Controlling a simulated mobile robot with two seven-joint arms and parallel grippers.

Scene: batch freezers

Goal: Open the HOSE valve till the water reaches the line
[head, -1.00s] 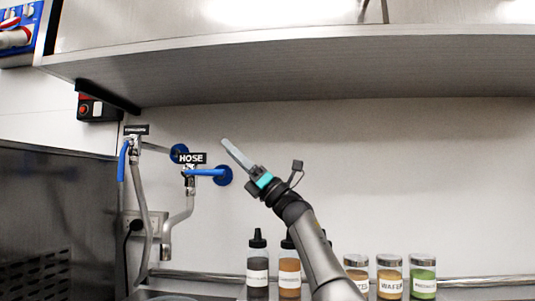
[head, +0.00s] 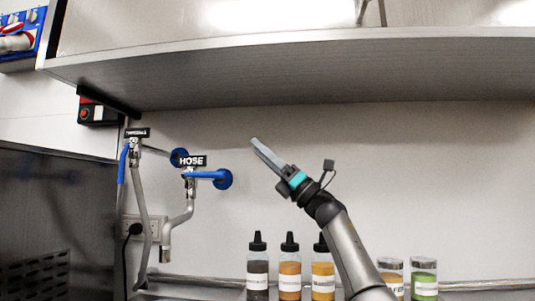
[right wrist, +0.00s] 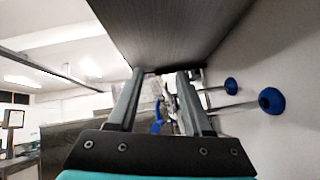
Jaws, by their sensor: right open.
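The HOSE valve has a blue lever (head: 206,174) pointing right, below a black HOSE label (head: 191,161), with a round blue wall flange (head: 223,179) behind it. Its grey spout (head: 177,220) hangs down. My right gripper (head: 262,150) is up and right of the lever, apart from it, holding nothing. In the right wrist view the fingers (right wrist: 160,100) stand apart, with blue flanges (right wrist: 271,101) to the right. The water and the line are not visible. My left gripper is not in view.
A second tap with a blue lever (head: 122,164) and another label stands left of the HOSE valve. A metal shelf (head: 300,80) overhangs above. Sauce bottles (head: 290,272) and lidded jars (head: 424,280) stand below. The wall right of my gripper is clear.

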